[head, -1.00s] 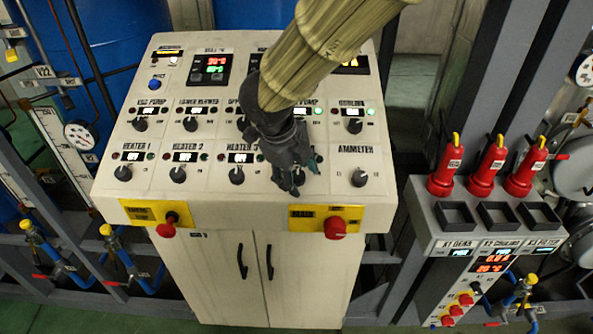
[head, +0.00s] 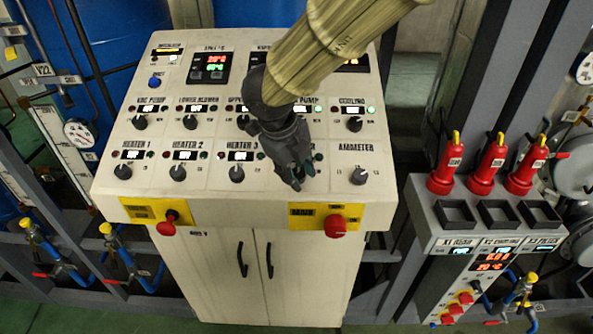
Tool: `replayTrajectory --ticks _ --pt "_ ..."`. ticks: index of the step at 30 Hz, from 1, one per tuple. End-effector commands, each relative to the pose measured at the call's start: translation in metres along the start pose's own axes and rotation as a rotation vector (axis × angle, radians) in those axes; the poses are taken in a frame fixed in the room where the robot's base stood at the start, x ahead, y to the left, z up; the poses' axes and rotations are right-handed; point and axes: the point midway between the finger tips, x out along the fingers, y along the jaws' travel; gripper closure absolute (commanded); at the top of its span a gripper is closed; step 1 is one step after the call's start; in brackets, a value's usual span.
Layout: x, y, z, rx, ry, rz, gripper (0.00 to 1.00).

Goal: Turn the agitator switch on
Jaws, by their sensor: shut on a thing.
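The white control panel (head: 330,205) fills the middle of the head view. My gripper (head: 296,178) is down at the panel's lower row, in the place between the HEATER 3 knob (head: 237,174) and the AMMETER knob (head: 358,176). Its dark fingers point down and are shut on the switch knob there, the agitator switch by its place. The fingers hide that knob and its label, so its pointer angle cannot be seen. A small greenish spot shows beside the fingers; whether it is a lamp cannot be told.
Other knobs stand close by, including the COOLING knob (head: 354,124). A red MAIN knob (head: 335,227) sticks out below my gripper. A red knob (head: 166,229) is at the panel's left front.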

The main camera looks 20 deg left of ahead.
Motion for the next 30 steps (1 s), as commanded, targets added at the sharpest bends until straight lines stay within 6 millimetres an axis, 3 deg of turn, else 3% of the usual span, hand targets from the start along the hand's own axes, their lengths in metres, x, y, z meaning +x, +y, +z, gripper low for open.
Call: replayTrajectory --ticks 18,30 --pt "0.0001 -0.0024 0.0005 0.544 0.019 0.123 0.93" --pt "0.0001 -0.0028 0.0002 0.811 0.03 0.181 0.93"
